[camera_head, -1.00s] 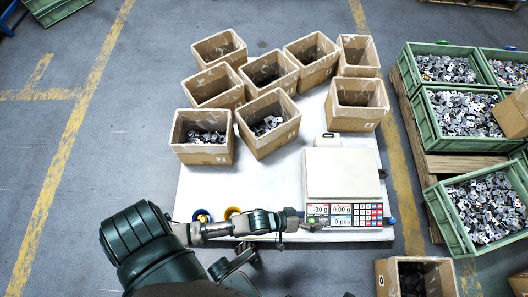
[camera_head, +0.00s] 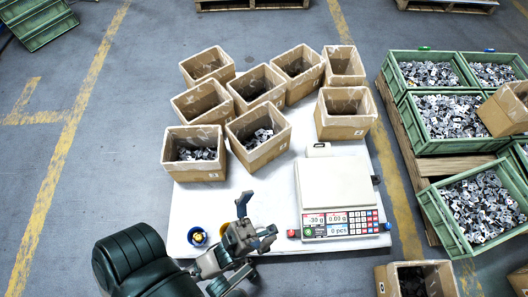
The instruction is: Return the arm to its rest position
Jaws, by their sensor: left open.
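My left arm comes in from the lower left in the head view. Its gripper (camera_head: 258,222) is over the front part of the white table (camera_head: 205,214), left of the weighing scale (camera_head: 334,188). The fingers are apart, and I see nothing between them. The scale's plate is bare. My right gripper is not in the picture.
Several cardboard boxes stand on the table's back half; two front ones, the left box (camera_head: 194,170) and its neighbour (camera_head: 258,152), hold metal parts. Green crates (camera_head: 470,243) of parts are at the right. A blue-and-yellow round item (camera_head: 197,236) lies near my gripper.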

